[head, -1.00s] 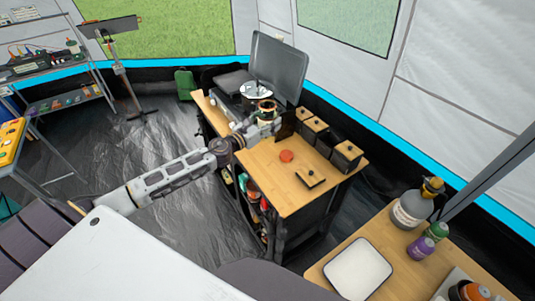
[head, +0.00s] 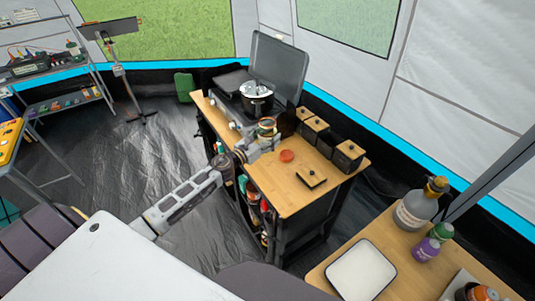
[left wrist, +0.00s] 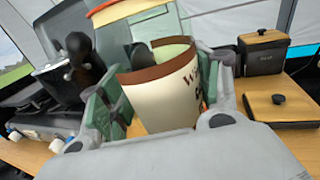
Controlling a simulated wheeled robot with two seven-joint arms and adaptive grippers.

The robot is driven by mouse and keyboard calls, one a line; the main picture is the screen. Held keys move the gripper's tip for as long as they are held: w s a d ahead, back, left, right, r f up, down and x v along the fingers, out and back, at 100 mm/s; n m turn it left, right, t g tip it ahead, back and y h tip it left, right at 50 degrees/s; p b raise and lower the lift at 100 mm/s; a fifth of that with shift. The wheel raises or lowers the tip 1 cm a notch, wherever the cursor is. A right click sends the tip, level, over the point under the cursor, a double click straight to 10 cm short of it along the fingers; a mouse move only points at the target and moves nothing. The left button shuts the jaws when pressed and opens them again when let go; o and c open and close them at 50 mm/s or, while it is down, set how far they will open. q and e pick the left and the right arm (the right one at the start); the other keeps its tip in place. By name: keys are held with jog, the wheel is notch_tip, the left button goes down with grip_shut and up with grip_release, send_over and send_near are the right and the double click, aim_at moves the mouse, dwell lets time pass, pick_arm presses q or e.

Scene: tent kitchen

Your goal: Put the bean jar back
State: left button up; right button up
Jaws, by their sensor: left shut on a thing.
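The bean jar (head: 267,125) is in my left gripper above the wooden top of the black cart (head: 290,190). In the left wrist view the jar (left wrist: 165,95) has a cream label with brown bands, partly readable lettering, and an orange rim on top; it is slightly tilted. My left gripper (head: 268,140) is shut on it, with green-padded fingers on both sides. The jar's base is hidden, so I cannot tell whether it touches the top. A red round lid (head: 287,155) lies on the cart to its right. My right gripper is not in view.
A pot (head: 256,96) stands on the stove behind the jar. Several black canisters with wooden lids (head: 348,154) line the cart's back right edge. A flat wooden lid with a knob (head: 311,177) lies near the front. The cart top's front left is clear.

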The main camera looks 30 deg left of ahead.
pick_arm(q)
jog(key=shift+f+b, duration=0.55)
jog(key=shift+f, duration=1.7)
jog(key=shift+f+b, duration=0.4)
jog(key=shift+f, duration=1.5)
jog(key=shift+f, duration=0.15)
jog(key=o, duration=1.2)
jog(key=shift+r, duration=0.2)
